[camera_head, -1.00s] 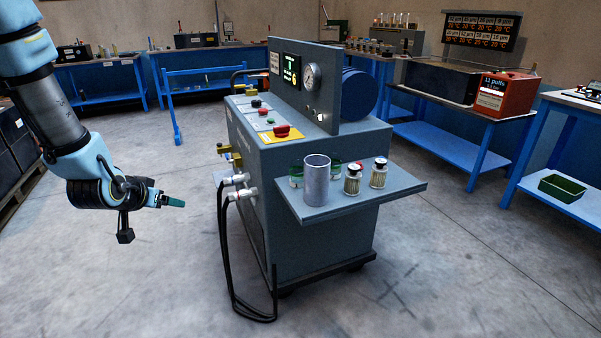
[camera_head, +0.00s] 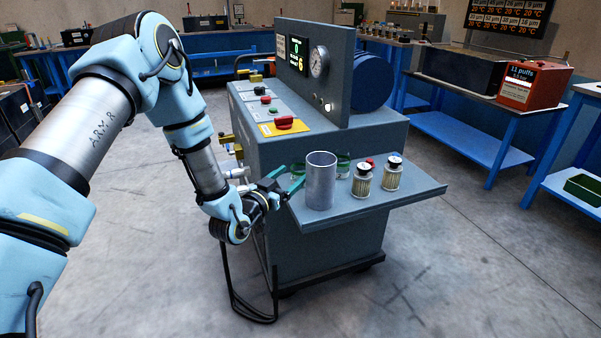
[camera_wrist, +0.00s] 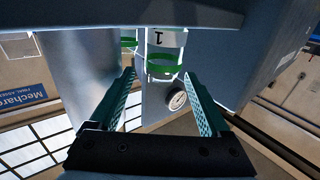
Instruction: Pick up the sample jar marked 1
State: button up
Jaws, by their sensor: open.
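The jar marked 1 (camera_wrist: 166,40) is a clear jar with a green band and a black "1", seen in the wrist view just ahead of my fingertips, its far end cut off by the bar at the top. A second green-ringed jar (camera_wrist: 128,42) shows partly beside it. In the head view one green jar (camera_head: 343,165) stands behind the grey cylinder; the numbers cannot be read there. My gripper (camera_head: 297,177) is open at the left edge of the side shelf, left of the cylinder. In the wrist view my open gripper (camera_wrist: 163,78) has nothing between its fingers.
The tall grey cylinder (camera_head: 320,182) stands on the shelf (camera_head: 385,203) close to my gripper. Two small filter-like jars, one (camera_head: 362,180) and another (camera_head: 392,176), stand right of it. The machine's panel (camera_head: 325,75) rises behind. The shelf's right end is clear.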

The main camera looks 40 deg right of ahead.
aim_at(295, 170)
jog(key=shift+p+x, duration=0.9)
jog(key=shift+x, duration=1.85)
jog(key=shift+w, duration=0.15)
jog(key=c, duration=1.1)
jog(key=shift+r, duration=0.1)
jog(key=shift+c, duration=0.2)
